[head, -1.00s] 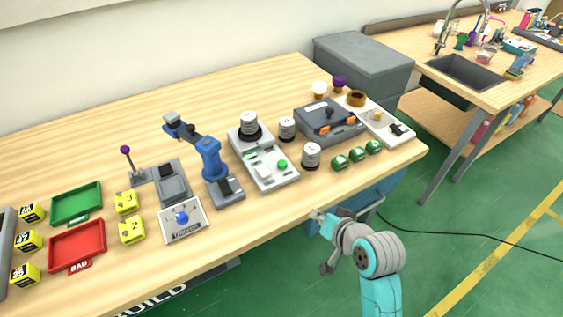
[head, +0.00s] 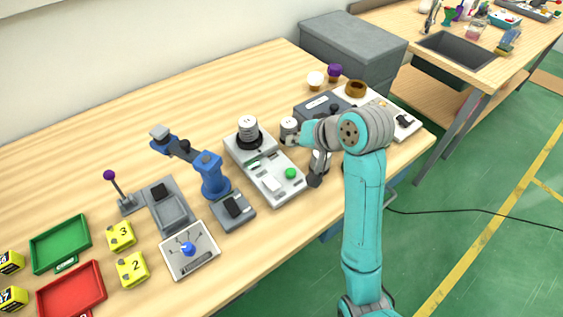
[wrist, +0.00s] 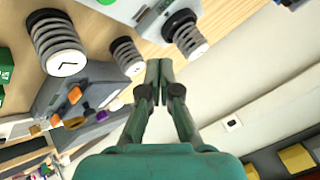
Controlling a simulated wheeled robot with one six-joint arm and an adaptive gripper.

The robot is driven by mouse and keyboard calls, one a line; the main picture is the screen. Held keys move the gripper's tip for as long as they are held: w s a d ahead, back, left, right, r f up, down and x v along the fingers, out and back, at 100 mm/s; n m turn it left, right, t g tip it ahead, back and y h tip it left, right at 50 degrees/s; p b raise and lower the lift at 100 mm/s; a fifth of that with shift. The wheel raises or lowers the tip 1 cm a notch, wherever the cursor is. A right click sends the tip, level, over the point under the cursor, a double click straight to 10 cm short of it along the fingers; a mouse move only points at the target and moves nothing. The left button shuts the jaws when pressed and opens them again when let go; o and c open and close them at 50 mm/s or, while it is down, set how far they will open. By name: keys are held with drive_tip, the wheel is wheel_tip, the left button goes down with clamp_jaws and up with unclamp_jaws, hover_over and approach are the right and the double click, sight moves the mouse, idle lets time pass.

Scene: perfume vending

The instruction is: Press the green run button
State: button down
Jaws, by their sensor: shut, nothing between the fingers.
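The green run button (head: 291,173) sits on the near end of the light grey machine (head: 245,153) in the head view. A green piece of it seems to show at the top edge of the wrist view (wrist: 105,2). My gripper (head: 291,140) is above the table just right of the machine, beyond and above the button, not touching it. Its fingertips are together and empty in the wrist view (wrist: 157,66). They appear near a ribbed grey cylinder (wrist: 127,56). My arm hides part of the table to the right.
A ribbed cylinder (head: 248,129) stands on the machine's far end. A dark grey box with orange catches (wrist: 85,100) lies beyond my gripper. The table's front strip below the machine is clear.

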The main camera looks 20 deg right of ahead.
sight(293, 172)
drive_tip(key=shift+a+f, duration=0.1)
idle(0.3)
drive_tip(key=shift+f, duration=4.3)
drive_tip(key=shift+f, duration=0.1)
drive_tip(key=shift+f, duration=0.3)
